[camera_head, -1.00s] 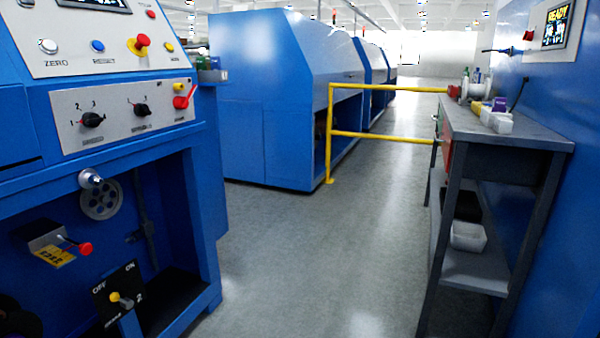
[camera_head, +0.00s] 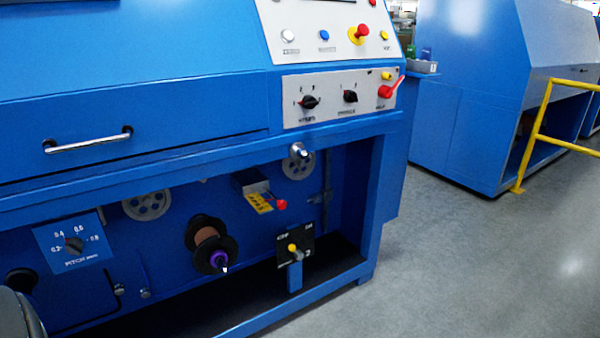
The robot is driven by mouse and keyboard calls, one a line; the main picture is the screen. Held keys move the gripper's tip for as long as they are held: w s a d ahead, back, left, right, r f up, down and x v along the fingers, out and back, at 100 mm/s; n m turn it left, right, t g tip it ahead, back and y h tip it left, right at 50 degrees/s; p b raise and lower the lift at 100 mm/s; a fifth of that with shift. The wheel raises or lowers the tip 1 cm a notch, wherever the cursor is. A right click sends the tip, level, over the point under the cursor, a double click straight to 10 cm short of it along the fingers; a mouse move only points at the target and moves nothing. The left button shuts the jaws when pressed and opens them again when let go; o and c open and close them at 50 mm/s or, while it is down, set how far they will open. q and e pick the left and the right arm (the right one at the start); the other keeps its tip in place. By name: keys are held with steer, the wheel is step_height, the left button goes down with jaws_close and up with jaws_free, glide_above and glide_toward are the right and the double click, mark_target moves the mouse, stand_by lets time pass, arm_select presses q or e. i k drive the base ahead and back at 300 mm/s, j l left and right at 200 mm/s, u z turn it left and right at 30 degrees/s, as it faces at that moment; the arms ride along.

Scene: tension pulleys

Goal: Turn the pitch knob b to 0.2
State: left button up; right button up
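The pitch knob (camera_head: 73,244) is a small dark knob on a blue plate (camera_head: 56,262) marked PITCH, low at the left of the machine front. The marks 0.2, 0.4, 0.6 and 0.8 run round it from left to right. Its pointer is too small to read surely. No second pitch knob shows. Neither of my grippers is in view, and nothing touches the knob.
A brown spool (camera_head: 208,238) sticks out right of the plate. A lever with a yellow tip (camera_head: 292,248) and a red-tipped handle (camera_head: 281,204) are further right. A drawer handle (camera_head: 88,140) is above. Grey floor (camera_head: 450,270) is clear at the right; a yellow rail (camera_head: 535,140) stands beyond.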

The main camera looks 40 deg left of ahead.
mark_target(74, 245)
steer(key=j+u, duration=0.15)
steer(key=u, duration=0.6)
steer(key=l+u, duration=0.15)
steer(key=u, duration=1.55)
